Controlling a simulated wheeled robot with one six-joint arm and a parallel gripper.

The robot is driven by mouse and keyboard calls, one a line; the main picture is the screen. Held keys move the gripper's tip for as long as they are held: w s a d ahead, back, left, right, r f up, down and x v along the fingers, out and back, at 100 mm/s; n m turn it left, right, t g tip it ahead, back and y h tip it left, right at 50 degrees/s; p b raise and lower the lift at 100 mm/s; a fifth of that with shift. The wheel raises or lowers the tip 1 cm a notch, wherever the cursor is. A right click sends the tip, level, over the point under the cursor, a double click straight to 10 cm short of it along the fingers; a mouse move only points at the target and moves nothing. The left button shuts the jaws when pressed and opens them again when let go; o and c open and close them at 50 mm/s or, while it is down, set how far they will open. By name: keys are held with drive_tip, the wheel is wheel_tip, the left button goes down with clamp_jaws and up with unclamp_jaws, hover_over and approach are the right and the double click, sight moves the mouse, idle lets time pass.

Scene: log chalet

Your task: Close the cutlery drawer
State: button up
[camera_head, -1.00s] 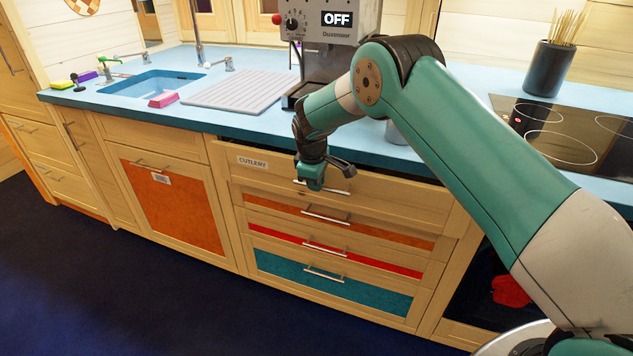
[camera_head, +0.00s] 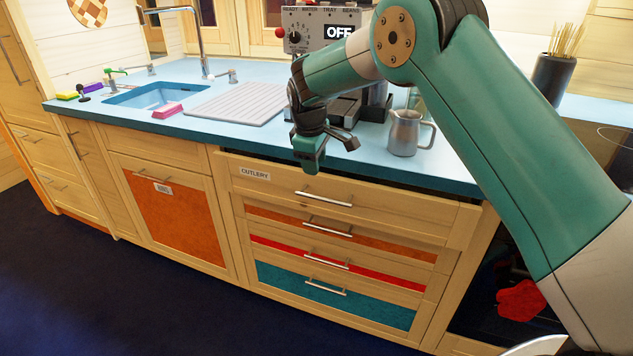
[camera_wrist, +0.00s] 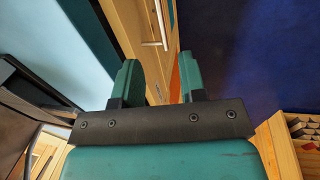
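The cutlery drawer (camera_head: 400,208) is the top wooden drawer under the blue counter, labelled CUTLERY. Its front stands a little out from the cabinet, with a dark gap along its top. Its bar handle (camera_head: 323,197) is clear of my gripper. My gripper (camera_head: 311,163) hangs above and slightly left of the handle, near the counter edge, pointing down. In the wrist view my gripper (camera_wrist: 164,78) shows two green fingers apart with nothing between them. A wooden front with a bar handle (camera_wrist: 161,22) lies beyond the fingertips; contact is not visible.
Closed striped drawers (camera_head: 335,265) lie below. A metal jug (camera_head: 405,133) and a coffee machine (camera_head: 325,50) stand on the counter (camera_head: 450,170) behind my gripper. The dark blue floor (camera_head: 130,290) in front is clear.

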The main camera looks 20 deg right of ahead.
wheel_tip(320, 180, up, 6)
drive_tip(key=s, duration=0.1)
drive_tip(key=shift+a, duration=0.4)
